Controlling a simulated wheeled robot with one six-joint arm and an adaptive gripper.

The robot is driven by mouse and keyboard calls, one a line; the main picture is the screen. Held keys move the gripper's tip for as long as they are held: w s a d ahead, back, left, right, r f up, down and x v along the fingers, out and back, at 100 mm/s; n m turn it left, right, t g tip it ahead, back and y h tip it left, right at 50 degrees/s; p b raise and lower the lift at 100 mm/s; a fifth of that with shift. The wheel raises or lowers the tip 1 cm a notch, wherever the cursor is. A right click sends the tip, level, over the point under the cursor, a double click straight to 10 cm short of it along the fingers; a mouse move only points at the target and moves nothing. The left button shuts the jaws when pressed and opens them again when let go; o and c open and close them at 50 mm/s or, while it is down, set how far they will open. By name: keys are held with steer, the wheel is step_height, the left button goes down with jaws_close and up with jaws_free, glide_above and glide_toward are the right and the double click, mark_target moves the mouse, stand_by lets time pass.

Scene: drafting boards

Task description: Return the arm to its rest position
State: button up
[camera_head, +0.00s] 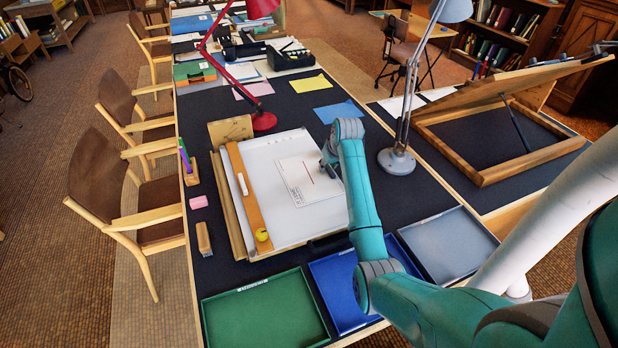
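My teal arm (362,200) reaches from the lower right out over the desk. Its wrist is bent above the right part of the white drawing board (262,165). My gripper (328,168) is small and dark at the wrist's left side, beside or just over a printed white sheet (297,188) on the board. The wrist hides part of it, so I cannot see whether its fingers are open or shut, or whether they touch the sheet.
Green (262,315), blue (338,285) and grey (448,245) trays line the near edge. A red lamp (263,121) and a grey lamp (397,160) stand beyond the board. A tilted wooden drafting board (500,90) is at right. Chairs (150,205) stand left.

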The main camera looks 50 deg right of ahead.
steer(key=shift+r, duration=0.1)
steer(key=shift+c, duration=0.2)
jaws_close()
steer(key=shift+r, duration=0.65)
steer(key=shift+w+a+r, duration=0.1)
steer(key=shift+a+r, duration=0.05)
steer(key=shift+r, duration=0.85)
steer(key=shift+w+a+r, duration=0.1)
steer(key=shift+r, duration=0.85)
steer(key=shift+w+a+r, duration=0.1)
steer(key=shift+a+r, duration=0.05)
steer(key=shift+r, duration=0.85)
